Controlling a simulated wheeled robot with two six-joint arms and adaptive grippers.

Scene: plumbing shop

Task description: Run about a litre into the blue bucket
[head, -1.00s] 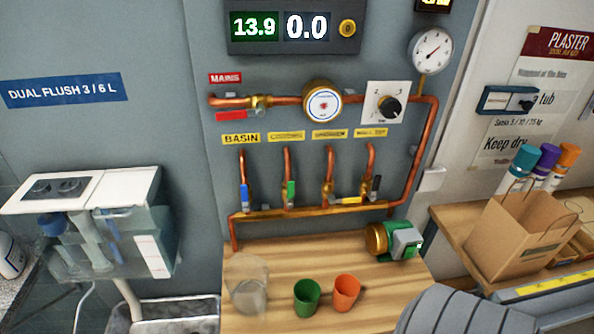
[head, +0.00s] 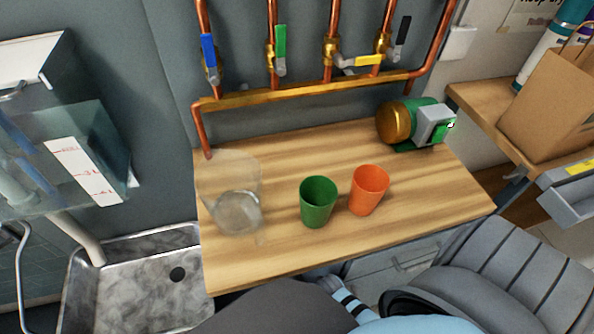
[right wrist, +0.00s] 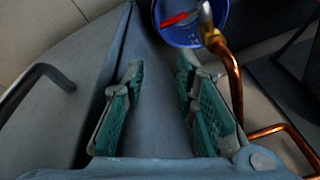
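The blue bucket (right wrist: 173,34) shows at the top edge of the right wrist view, partly cut off, with its open mouth towards the camera. A copper pipe (right wrist: 232,75) ends in front of its mouth. A red lever (right wrist: 175,19) shows across the mouth. My right gripper (right wrist: 160,68) is open and empty, its teal-padded fingers apart and short of the bucket. The bucket does not show in the head view. Neither gripper shows in the head view, so my left gripper is unseen.
A wooden bench (head: 300,255) holds a clear vessel (head: 232,195), a green cup (head: 318,202), an orange cup (head: 368,190) and a green pump (head: 415,125). Levers hang above: blue (head: 208,52), green (head: 280,50), yellow (head: 368,60), black (head: 403,30). A metal sink (head: 130,285) is at left.

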